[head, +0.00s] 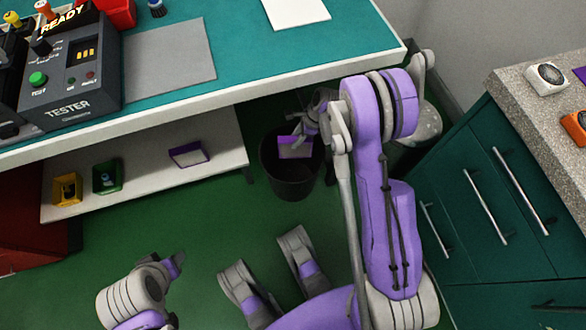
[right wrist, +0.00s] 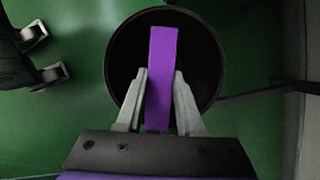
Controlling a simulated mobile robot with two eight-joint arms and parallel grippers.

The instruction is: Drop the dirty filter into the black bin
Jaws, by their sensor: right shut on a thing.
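How far the filter is above or inside the rim is hard to tell. My left gripper (head: 176,262) is low at the left, away from the bin; its fingers are too unclear to read.
The green-topped bench (head: 245,45) carries a tester (head: 75,75). The white shelf (head: 130,190) below holds a yellow bin (head: 67,190), a green bin (head: 107,177) and a purple-edged item (head: 190,154). Green drawers (head: 470,190) stand at the right. Green floor is open in front.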

